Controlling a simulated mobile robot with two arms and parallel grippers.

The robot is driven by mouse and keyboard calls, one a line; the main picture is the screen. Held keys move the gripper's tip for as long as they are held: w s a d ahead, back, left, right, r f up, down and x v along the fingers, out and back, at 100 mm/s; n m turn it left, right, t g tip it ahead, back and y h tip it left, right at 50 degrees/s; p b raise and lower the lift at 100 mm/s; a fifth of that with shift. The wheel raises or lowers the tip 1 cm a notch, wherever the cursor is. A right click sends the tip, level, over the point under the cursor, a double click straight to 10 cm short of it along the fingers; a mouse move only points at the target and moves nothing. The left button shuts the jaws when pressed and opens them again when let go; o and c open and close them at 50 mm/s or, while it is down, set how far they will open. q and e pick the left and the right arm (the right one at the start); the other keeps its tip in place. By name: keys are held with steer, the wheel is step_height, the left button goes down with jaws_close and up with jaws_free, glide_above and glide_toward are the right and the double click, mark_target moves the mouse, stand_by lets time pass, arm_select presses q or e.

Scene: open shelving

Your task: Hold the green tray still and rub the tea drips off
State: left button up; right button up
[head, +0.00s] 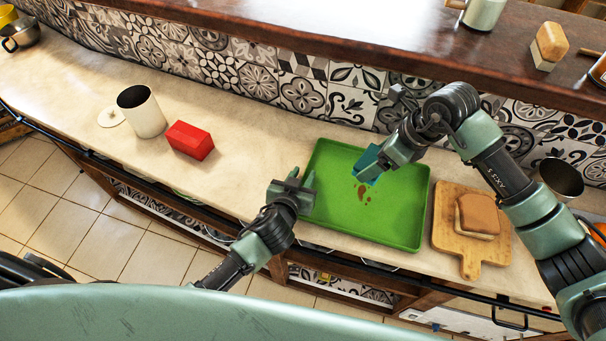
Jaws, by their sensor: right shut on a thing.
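The green tray (335,225) lies on the pale counter. Brown tea drips (362,194) show as a small cluster of spots near the middle of its floor. My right gripper (376,168) is shut on a teal cloth or sponge (367,163), over the tray just behind the drips. I cannot tell whether the teal thing touches the tray. My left gripper (302,181) is at the tray's left edge with its fingers apart. Whether a finger touches the rim is unclear.
A wooden board (470,258) with a bread-like block stands close right of the tray, with a dark cup (561,178) behind. A red box (190,140) and white canister (142,112) stand left. A raised wooden shelf (330,45) runs along the back. Counter between box and tray is clear.

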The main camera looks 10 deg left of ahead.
arm_select(q)
steer(key=shift+w+f, duration=0.1)
steer(key=shift+w, duration=0.1)
jaws_close()
stand_by(2.5)
